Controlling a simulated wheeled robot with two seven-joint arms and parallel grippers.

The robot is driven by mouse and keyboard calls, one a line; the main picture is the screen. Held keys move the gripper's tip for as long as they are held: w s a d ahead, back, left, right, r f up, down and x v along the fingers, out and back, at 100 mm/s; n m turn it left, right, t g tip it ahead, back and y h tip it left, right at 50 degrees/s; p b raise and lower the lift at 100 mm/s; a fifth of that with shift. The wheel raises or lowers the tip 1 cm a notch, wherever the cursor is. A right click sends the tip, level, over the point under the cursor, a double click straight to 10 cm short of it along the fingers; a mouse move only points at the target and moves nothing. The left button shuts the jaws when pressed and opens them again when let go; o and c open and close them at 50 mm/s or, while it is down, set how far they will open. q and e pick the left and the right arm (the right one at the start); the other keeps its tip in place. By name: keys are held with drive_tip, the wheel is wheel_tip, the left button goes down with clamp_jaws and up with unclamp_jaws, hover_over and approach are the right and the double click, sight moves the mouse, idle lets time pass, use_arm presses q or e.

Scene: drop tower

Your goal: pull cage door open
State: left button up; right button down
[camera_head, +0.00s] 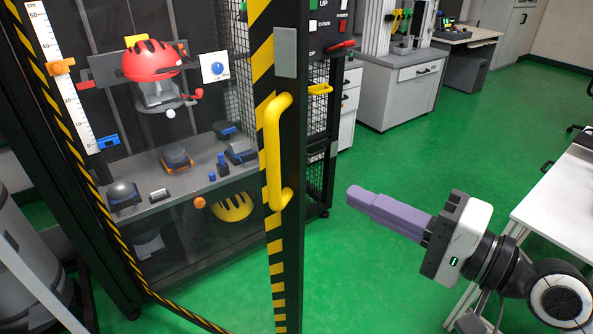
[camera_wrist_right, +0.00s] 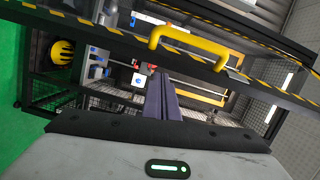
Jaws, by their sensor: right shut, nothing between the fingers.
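The cage door has a dark frame edged in yellow and black stripes (camera_head: 279,262). A yellow bar handle (camera_head: 273,150) stands upright on it in the head view. My right gripper (camera_head: 356,197) is to the right of the handle and apart from it, with its purple fingers shut and empty. In the right wrist view the handle (camera_wrist_right: 188,45) lies beyond the fingertips (camera_wrist_right: 161,78). The door's stripes cross the top of that view. Whether the door is latched or ajar is hard to tell. My left gripper is not in view.
Inside the cage are a red helmet (camera_head: 150,60) on a stand and a shelf (camera_head: 190,184) with several small objects. A control panel (camera_head: 331,22) is on the cage's right side. A white table (camera_head: 560,210) is near my right arm. Green floor (camera_head: 370,150) is clear between.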

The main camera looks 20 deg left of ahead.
drive_tip(key=g+y, duration=0.1)
drive_tip(key=g, duration=0.1)
approach(296, 159)
drive_tip(key=s+r, duration=0.1)
drive_tip(key=s, duration=0.1)
drive_tip(key=x, duration=0.3)
drive_tip(key=p+x, duration=0.1)
drive_tip(key=x, duration=0.5)
drive_tip(key=shift+s+r+p, duration=0.15)
drive_tip(key=shift+r+p, duration=0.15)
drive_tip(key=shift+r, duration=0.05)
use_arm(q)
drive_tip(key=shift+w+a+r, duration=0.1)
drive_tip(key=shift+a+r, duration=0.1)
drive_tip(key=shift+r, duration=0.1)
use_arm(e)
drive_tip(key=shift+a, duration=0.15)
